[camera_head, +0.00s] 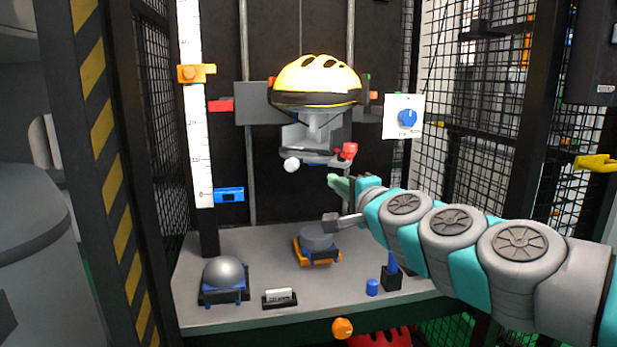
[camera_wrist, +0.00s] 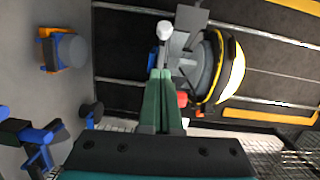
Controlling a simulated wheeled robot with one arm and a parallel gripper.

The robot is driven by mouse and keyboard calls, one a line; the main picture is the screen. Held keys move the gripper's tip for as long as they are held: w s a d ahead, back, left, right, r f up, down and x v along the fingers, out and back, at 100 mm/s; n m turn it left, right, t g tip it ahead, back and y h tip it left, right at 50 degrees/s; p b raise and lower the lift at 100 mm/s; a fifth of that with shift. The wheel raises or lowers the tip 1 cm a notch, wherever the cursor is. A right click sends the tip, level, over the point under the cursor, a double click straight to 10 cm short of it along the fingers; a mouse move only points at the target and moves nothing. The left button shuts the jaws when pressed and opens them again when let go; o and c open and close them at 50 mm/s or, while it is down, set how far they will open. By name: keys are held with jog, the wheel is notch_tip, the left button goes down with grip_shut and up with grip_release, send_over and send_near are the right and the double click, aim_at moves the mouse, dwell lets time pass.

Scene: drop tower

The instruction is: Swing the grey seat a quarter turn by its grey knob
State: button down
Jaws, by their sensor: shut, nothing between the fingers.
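The grey seat (camera_head: 305,138) is on the tower's carriage, beneath the yellow and black helmet (camera_head: 316,78). A pale grey, nearly white knob (camera_head: 291,165) sticks out at the seat's lower left. In the wrist view the knob (camera_wrist: 165,30) shows beyond the fingertips, with grey seat plates (camera_wrist: 185,45) beside it.
A red knob (camera_head: 349,151) sits close above my fingers. Below, a grey disc (camera_head: 317,238) on an orange and blue base and a grey dome (camera_head: 223,270) stand on the bench (camera_head: 215,318). A blue dial (camera_head: 407,118) is right. Mesh walls flank the tower.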

jog(key=w+d+m, duration=0.1)
send_near(302, 161)
jog(key=w, duration=0.2)
jog(key=w+d, duration=0.1)
jog(key=shift+w+f+t+h, duration=0.25)
jog(key=shift+w+t+h, duration=0.05)
jog(key=shift+w+h, duration=0.1)
jog(key=shift+w+a+r, duration=0.1)
jog(key=shift+w+a, duration=0.05)
jog(key=shift+a, duration=0.4)
jog(key=shift+w+a, duration=0.2)
jog(key=shift+a, duration=0.4)
jog(key=shift+w+a, duration=0.3)
jog(key=shift+a, duration=0.4)
jog(key=shift+a, duration=0.1)
